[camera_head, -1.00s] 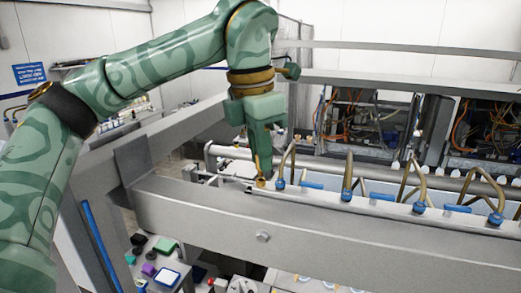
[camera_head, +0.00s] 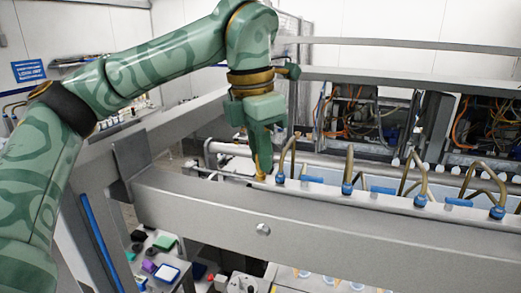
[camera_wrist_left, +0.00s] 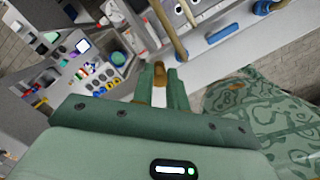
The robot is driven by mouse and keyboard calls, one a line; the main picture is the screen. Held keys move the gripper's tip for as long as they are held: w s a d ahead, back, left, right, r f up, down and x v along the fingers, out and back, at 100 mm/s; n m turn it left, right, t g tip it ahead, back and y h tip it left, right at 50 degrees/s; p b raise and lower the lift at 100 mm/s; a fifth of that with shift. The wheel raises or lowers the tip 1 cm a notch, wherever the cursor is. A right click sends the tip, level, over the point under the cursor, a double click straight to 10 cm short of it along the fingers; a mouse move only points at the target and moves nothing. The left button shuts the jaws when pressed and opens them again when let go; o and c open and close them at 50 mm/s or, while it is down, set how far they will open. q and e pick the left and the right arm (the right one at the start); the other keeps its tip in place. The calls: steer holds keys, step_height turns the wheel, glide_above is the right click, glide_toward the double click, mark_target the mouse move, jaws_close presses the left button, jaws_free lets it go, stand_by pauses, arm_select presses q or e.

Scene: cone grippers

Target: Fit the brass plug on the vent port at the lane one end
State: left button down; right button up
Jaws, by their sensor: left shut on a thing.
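The brass plug (camera_wrist_left: 159,69) is between the fingertips of my left gripper (camera_wrist_left: 161,84) in the left wrist view. The gripper is shut on it. In the head view my left gripper (camera_head: 262,150) points down over the left end of the long metal rail (camera_head: 350,232). The brass piece (camera_head: 263,167) below its fingers reaches the rail's top, just left of the first blue-based bent pipe. The vent port does not show clearly; gripper and plug cover that spot. I cannot tell whether the plug is seated. My right gripper is out of view.
Several bent brass pipes with blue bases (camera_head: 347,187) stand along the rail to the right, close beside the gripper. Behind are open panels with wiring (camera_head: 365,115).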

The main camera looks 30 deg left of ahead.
arm_select(q)
steer(key=shift+f, duration=0.3)
stand_by(0.5)
steer(key=c, duration=1)
jaws_free()
steer(key=shift+r+p, duration=0.7)
steer(key=shift+r, duration=1.8)
steer(key=shift+f, duration=0.1)
